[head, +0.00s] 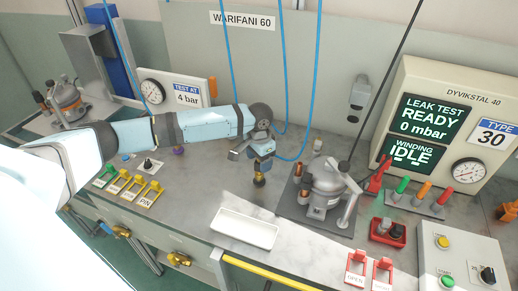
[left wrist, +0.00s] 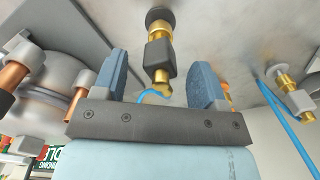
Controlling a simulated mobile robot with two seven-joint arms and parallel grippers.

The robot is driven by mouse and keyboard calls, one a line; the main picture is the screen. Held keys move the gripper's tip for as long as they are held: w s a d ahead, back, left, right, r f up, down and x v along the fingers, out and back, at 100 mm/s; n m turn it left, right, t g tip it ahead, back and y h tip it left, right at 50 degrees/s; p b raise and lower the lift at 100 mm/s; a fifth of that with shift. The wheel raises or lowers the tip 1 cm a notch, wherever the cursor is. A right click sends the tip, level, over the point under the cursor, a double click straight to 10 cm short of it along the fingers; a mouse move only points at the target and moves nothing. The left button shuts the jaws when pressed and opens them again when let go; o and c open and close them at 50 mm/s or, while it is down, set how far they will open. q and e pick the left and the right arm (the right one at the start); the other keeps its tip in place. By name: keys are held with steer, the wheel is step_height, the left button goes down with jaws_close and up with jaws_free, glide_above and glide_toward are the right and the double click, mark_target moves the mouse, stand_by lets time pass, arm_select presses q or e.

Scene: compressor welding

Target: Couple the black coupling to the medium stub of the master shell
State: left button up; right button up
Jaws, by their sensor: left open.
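My left gripper (head: 262,163) points down over the worktop, left of the master shell, and is open. In the left wrist view its two blue fingers (left wrist: 159,80) stand apart on either side of a dark coupling with brass parts (left wrist: 160,55), which I take for the black coupling. Its lower part shows below the gripper in the head view (head: 259,180); no finger contact is clear. The master shell (head: 325,186) is a grey domed body on a dark plate. Copper-coloured stubs with grey ends (left wrist: 22,75) show beside it in the wrist view; I cannot tell which is medium. My right gripper is not in view.
A white tray (head: 245,230) lies in front. Another coupling on a blue hose (left wrist: 298,98) is beside the gripper in the wrist view. Blue hoses (head: 285,70) hang behind my arm. Yellow clips (head: 150,193) stand left, and a tester (head: 445,125) stands back right.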

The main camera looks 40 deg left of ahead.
arm_select(q)
steer(key=shift+f, duration=0.35)
jaws_close()
steer(key=shift+r, duration=0.1)
stand_by(0.3)
steer(key=shift+r, duration=0.1)
steer(key=shift+r+p, duration=2.15)
steer(key=shift+p, duration=0.85)
